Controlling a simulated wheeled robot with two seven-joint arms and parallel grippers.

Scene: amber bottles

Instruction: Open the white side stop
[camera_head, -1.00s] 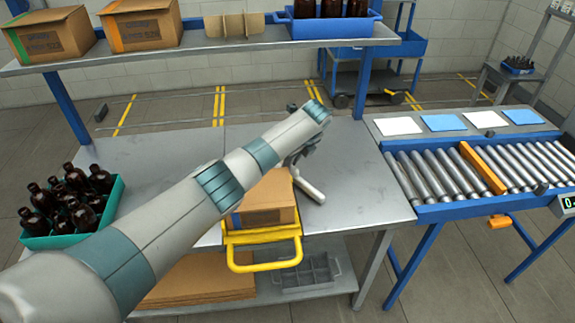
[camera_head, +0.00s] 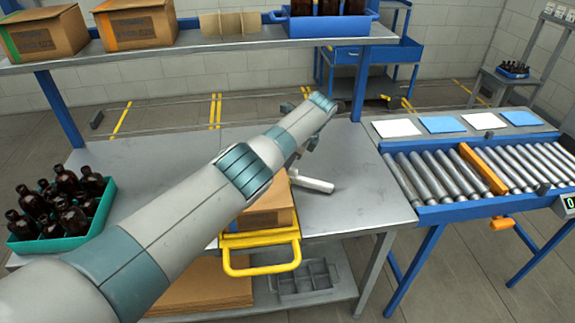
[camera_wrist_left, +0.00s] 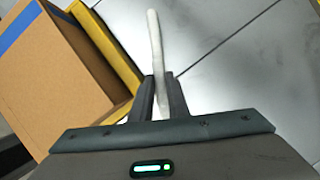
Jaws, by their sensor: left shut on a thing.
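The white side stop (camera_head: 314,184) is a short pale bar on the grey table, just right of the carton in the yellow frame. It points right and slightly toward the front of the table. In the left wrist view the side stop (camera_wrist_left: 155,45) stands up between the two dark fingers. My left gripper (camera_wrist_left: 157,100) is shut on it. In the head view my left arm crosses over the table and hides much of the gripper and the bar's near end. My right gripper is not in view.
The open carton (camera_head: 268,208) sits in a yellow frame (camera_head: 262,240) at the table's front edge, close to the gripper. A green crate (camera_head: 105,205) of amber bottles stands at left. A roller conveyor (camera_head: 440,180) adjoins at right. The table right of the bar (camera_head: 365,180) is clear.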

